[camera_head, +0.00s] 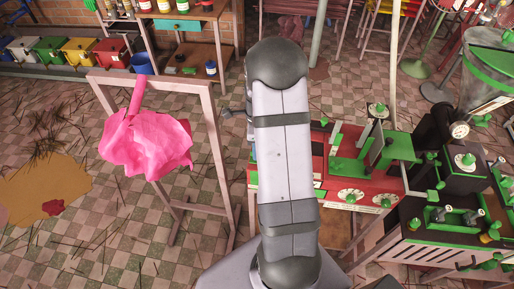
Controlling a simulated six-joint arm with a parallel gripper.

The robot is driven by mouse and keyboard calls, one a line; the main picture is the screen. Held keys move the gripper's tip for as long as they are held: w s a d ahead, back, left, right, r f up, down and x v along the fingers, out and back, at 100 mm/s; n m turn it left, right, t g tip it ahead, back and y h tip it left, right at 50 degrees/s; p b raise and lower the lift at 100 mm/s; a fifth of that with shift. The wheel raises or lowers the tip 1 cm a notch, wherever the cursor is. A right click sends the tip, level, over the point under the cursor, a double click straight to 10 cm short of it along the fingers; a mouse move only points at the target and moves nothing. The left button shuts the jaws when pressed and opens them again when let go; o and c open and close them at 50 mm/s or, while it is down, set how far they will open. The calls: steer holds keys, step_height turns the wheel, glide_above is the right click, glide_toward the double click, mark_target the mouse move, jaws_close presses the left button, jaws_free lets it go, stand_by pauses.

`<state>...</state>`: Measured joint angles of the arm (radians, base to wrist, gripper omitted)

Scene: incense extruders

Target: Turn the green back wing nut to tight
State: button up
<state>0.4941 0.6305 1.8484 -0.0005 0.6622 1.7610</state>
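A red-topped machine with green parts (385,170) stands right of my arm, partly hidden behind it. A white round dial with a small green piece (378,109) is at its back. Two more white dials (351,196) lie along its front edge, with small green pieces on or beside them. Another dial with a green knob (465,160) is on the dark machine at the right. These pieces are too small to tell which is the back wing nut or how it is turned. My gripper is hidden behind my arm.
A pink cloth (145,146) hangs at a wooden frame (218,160) left of my arm. A dark machine with green trim (440,215) stands close on the right. Colored bins (75,50) and a shelf of bottles (185,25) are behind. Tiled floor is open at the lower left.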

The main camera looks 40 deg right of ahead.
steer(key=shift+r+b, duration=0.95)
steer(key=shift+r, duration=2.65)
steer(key=s+f+n, duration=0.1)
steer(key=n, duration=0.3)
steer(key=s+a+f+n, duration=0.1)
steer(key=n, duration=0.4)
steer(key=s+a+f+n, duration=0.1)
steer(key=n, duration=0.4)
steer(key=shift+s+f+g, duration=0.3)
steer(key=shift+s+f, duration=0.05)
steer(key=shift+s, duration=0.05)
steer(key=s+a+n+g, duration=0.1)
steer(key=s+a+n, duration=0.8)
steer(key=s+a, duration=0.4)
steer(key=w+a+r+n+t, duration=0.2)
steer(key=a+r+n, duration=0.1)
steer(key=a+r, duration=0.15)
step_height(320, 180, down, 11)
steer(key=b, duration=1)
steer(key=shift+a, duration=0.15)
